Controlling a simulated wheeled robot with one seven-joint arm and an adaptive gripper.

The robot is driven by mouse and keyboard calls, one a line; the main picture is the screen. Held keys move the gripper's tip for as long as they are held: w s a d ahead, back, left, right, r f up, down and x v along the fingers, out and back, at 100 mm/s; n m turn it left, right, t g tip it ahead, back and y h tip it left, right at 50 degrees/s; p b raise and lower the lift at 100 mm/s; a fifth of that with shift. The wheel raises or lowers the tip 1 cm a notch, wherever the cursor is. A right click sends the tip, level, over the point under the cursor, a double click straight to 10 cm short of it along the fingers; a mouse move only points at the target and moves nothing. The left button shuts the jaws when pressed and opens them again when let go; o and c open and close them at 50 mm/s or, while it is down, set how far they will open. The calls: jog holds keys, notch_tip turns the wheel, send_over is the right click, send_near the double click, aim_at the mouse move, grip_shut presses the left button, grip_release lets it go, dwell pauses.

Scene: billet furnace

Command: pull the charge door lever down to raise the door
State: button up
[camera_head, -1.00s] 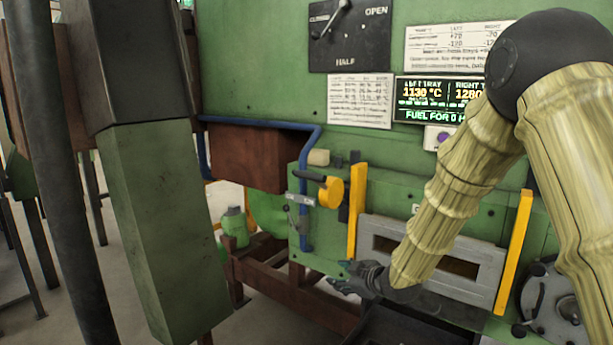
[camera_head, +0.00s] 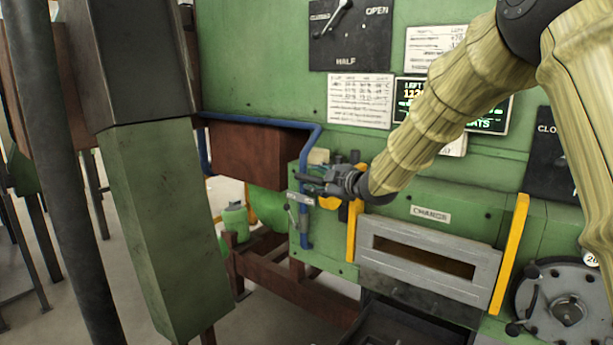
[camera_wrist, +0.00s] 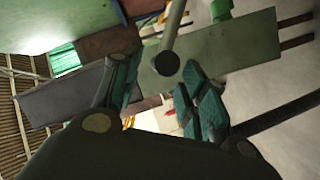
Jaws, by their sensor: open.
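The charge door (camera_head: 390,233) is a grey framed panel with a dark slot, below a "CHARGE" label and between two yellow uprights. The lever's yellow hub (camera_head: 328,202) is left of it, partly hidden behind my gripper (camera_head: 322,184). In the wrist view, a dark rod with a round end, seemingly the lever handle (camera_wrist: 172,38), reaches down from the top between the two fingers. My gripper (camera_wrist: 162,92) is open, with its fingers on either side of the rod's end. I cannot tell whether they touch it.
A blue pipe (camera_head: 317,142) bends down beside the lever. A brown box (camera_head: 262,155) is behind the pipe. A green column (camera_head: 155,230) and a dark pole (camera_head: 62,170) stand at the left. A handwheel (camera_head: 562,308) is at the lower right.

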aim_at(311, 179)
jog(key=shift+p+x, duration=0.95)
jog(key=shift+x, duration=1.9)
jog(key=shift+c, duration=0.3)
grip_shut()
